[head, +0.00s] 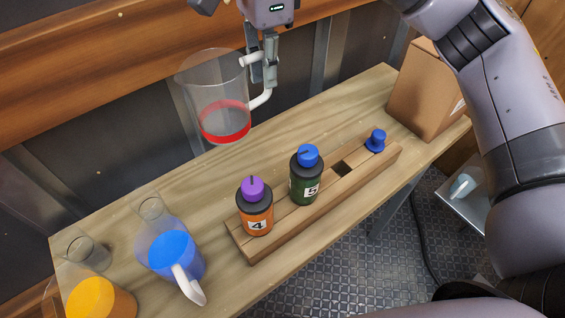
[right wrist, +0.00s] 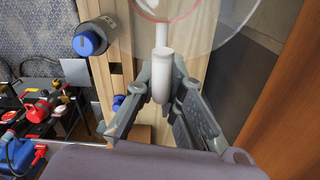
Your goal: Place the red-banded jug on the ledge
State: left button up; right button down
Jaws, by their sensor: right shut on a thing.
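The red-banded jug (head: 222,125) is clear, with a red band near its base and a white handle. It is upright in the air above the back of the pale wooden table in the head view. My right gripper (head: 262,72) is shut on its handle, at the jug's right side. In the right wrist view the white handle (right wrist: 162,76) sits between the fingers, and the clear jug body is partly cut off at the top. A reddish wooden ledge (head: 90,62) runs along the wall behind the table; whether this is the task's ledge is unclear. My left gripper is out of view.
The pale table (head: 190,190) holds a wooden rack (head: 335,185) with bottle 4 (head: 256,212), bottle 5 (head: 306,182) and a blue cap (head: 376,140). A blue jug (head: 172,255), a yellow jug (head: 100,298) and clear glasses stand front left. A cardboard box (head: 428,92) stands far right.

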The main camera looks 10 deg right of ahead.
jog(key=f+p, duration=0.1)
jog(key=f, duration=0.8)
jog(key=f+p, duration=0.1)
jog(key=f, duration=0.8)
jog(key=shift+s+d+f, duration=0.1)
jog(key=shift+s, duration=0.1)
jog(key=shift+f, duration=0.3)
jog(key=shift+f, duration=0.2)
jog(key=c, duration=1.7)
grip_release()
